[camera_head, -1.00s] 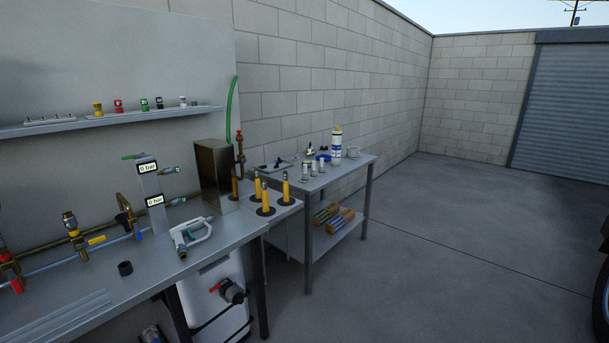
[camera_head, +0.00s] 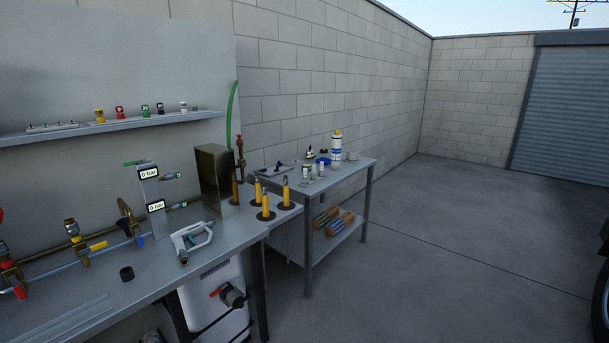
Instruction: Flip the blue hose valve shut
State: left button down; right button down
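A light blue hose (camera_head: 60,277) runs along the back of the grey bench at the left. A red handle (camera_head: 20,292) sits by its left end, and a small blue part (camera_head: 139,238) shows near the brass fitting (camera_head: 126,212). I cannot tell which of these is the blue hose valve's lever, nor its exact position. A valve with a yellow handle (camera_head: 98,246) stands between them on the brass piping. Neither of my grippers is in view.
A gauge stand (camera_head: 149,210) reads 0 bar on two displays.

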aim_at(139, 237)
jog(key=u, duration=1.25)
jog(key=i+u, duration=0.35)
